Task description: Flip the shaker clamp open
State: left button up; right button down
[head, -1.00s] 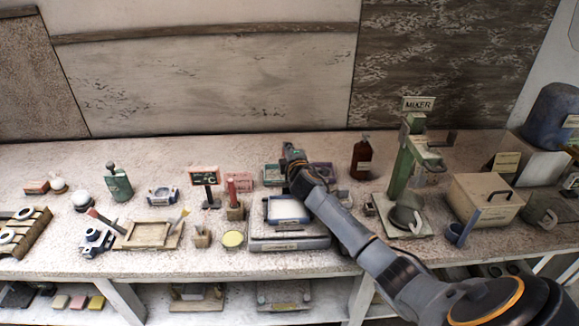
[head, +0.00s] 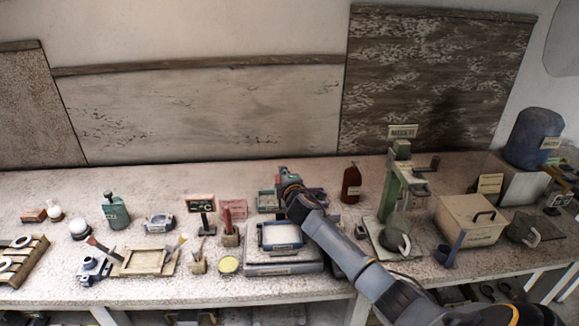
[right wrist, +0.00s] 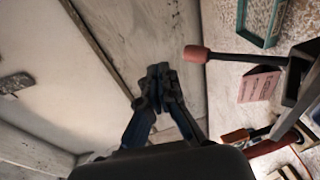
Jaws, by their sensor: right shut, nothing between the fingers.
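A low grey-blue flat box with a framed white plate (head: 281,235) on top stands on the bench at mid-right; it looks like the shaker. Its front label is too small to read. A frame runs around the plate, but I cannot tell which part is the clamp or whether it is open. My right gripper (head: 283,174) is above the back of the bench, beyond the plate, with its arm passing along the box's right side. In the right wrist view my right gripper (right wrist: 158,75) is shut and empty. My left gripper is not in view.
A green stand mixer (head: 392,190), a brown-red bottle (head: 351,183) and a beige box (head: 470,220) stand to the right. A brush holder (head: 229,238) and yellow disc (head: 228,265) are left of the plate. In the right wrist view, a pink-tipped rod (right wrist: 197,54) is near the fingers.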

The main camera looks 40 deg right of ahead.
pick_arm(q)
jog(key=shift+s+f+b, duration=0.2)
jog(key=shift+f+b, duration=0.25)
jog(key=shift+b, duration=0.1)
pick_arm(e)
jog(key=s+a+r, duration=0.2)
jog(key=s+r, duration=0.4)
jog(key=r, duration=0.1)
jog(key=shift+s+r, duration=0.2)
jog(key=shift+s, duration=0.05)
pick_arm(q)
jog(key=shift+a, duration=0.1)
pick_arm(e)
jog(key=shift+a+r, duration=0.1)
jog(key=shift+a, duration=0.05)
